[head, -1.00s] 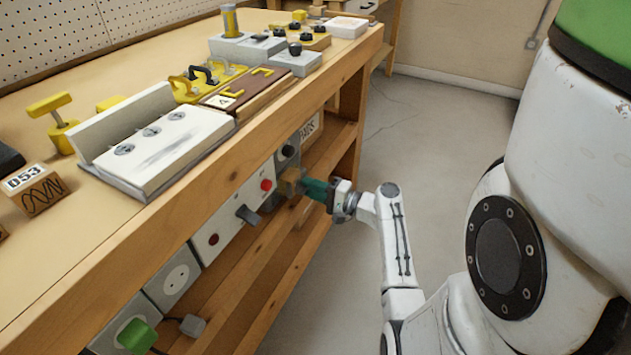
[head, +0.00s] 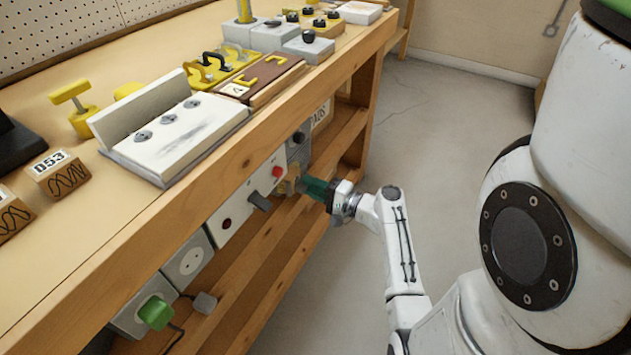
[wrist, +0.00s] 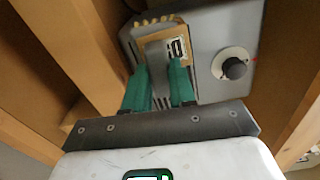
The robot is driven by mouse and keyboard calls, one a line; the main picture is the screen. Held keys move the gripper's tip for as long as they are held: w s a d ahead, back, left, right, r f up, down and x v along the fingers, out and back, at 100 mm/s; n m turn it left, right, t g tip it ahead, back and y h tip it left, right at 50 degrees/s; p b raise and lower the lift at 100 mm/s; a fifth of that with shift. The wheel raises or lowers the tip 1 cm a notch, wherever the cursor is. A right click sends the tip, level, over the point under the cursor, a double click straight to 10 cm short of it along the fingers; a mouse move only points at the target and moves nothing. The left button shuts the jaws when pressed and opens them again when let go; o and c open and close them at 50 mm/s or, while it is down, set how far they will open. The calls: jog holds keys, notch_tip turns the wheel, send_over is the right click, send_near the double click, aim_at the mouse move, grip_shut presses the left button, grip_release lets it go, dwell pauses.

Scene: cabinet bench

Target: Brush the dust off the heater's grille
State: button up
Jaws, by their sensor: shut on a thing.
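The heater (head: 302,139) is a grey box with a dark knob, fixed under the bench's front edge. Its slatted grille (head: 297,154) faces out. In the wrist view the heater (wrist: 228,35) fills the upper middle, with its knob (wrist: 235,68) on the right. My gripper (head: 308,187) has green fingers, shut on a tan brush (head: 289,186). In the wrist view the brush (wrist: 149,31) lies in front of the grille, bristles toward the top, and hides much of it. My gripper's fingers (wrist: 160,78) are on both sides of its handle. Contact between bristles and grille is unclear.
Left of the heater is a white panel (head: 232,219) with a red button and a dark lever, then a socket box (head: 187,262) and a green plug (head: 156,312). A wooden shelf rail (head: 335,150) runs below. The floor (head: 430,130) to the right is clear.

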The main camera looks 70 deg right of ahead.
jog(key=shift+w+a+r, duration=0.1)
jog(key=shift+w+a, duration=0.15)
jog(key=shift+a, duration=0.55)
jog(key=shift+r+p, duration=0.2)
jog(key=shift+p, duration=0.15)
jog(key=s+d+b, duration=0.2)
jog(key=d+b, duration=0.2)
jog(key=d, duration=0.6)
jog(key=shift+s+d+b, duration=0.15)
jog(key=shift+d+b, duration=0.05)
jog(key=shift+b, duration=0.1)
jog(key=d, duration=0.1)
jog(key=d+b, duration=0.1)
jog(key=d, duration=0.1)
jog(key=shift+s, duration=0.35)
